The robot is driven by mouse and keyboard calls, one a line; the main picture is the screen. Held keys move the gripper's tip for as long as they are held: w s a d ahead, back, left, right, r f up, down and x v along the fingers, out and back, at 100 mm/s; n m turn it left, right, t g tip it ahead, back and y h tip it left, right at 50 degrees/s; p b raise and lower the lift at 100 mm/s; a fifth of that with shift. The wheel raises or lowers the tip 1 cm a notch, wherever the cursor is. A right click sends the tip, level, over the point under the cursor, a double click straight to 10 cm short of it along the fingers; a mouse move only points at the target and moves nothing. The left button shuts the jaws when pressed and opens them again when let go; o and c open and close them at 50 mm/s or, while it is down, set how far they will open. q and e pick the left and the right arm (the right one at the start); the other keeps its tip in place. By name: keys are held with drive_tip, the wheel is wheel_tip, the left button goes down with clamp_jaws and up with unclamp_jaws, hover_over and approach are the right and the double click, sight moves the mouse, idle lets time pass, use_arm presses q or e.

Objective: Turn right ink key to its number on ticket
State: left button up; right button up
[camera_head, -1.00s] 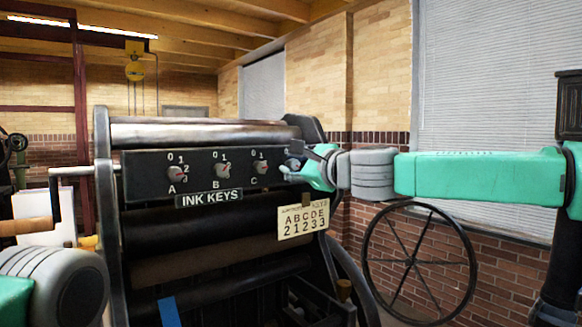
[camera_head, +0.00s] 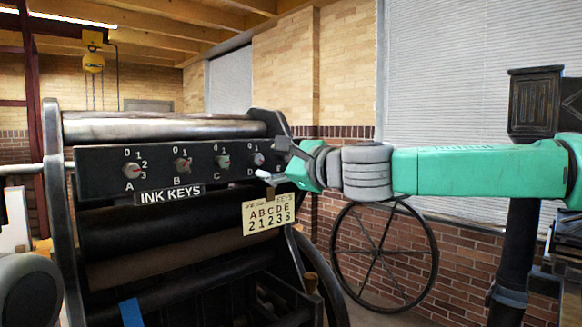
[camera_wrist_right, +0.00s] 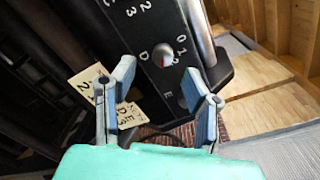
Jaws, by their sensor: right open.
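The black ink key panel (camera_head: 100,160) carries a row of dial knobs lettered from A, with small numbers around them. The rightmost key E (camera_wrist_right: 183,100) is dark and partly hidden by a finger in the right wrist view; the gripper covers it in the head view. Key D (camera_wrist_right: 163,55), with a red mark, is just beyond the fingertips. The cream ticket (camera_head: 265,217) reads A B C D E over 2 1 2 3 3. My right gripper (camera_wrist_right: 160,77) is open and empty at the panel's right end, its right finger beside E. My left gripper is out of view.
The press's side frame (camera_head: 52,240) and rollers surround the panel. A spoked wheel (camera_head: 384,258) stands by the brick wall at right, and a dark column (camera_head: 520,200) stands farther right. A yellow hoist (camera_head: 93,62) hangs behind.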

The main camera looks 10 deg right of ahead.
drive_tip(key=v, duration=0.6)
drive_tip(key=shift+d+f, duration=0.15)
drive_tip(key=shift+d, duration=0.15)
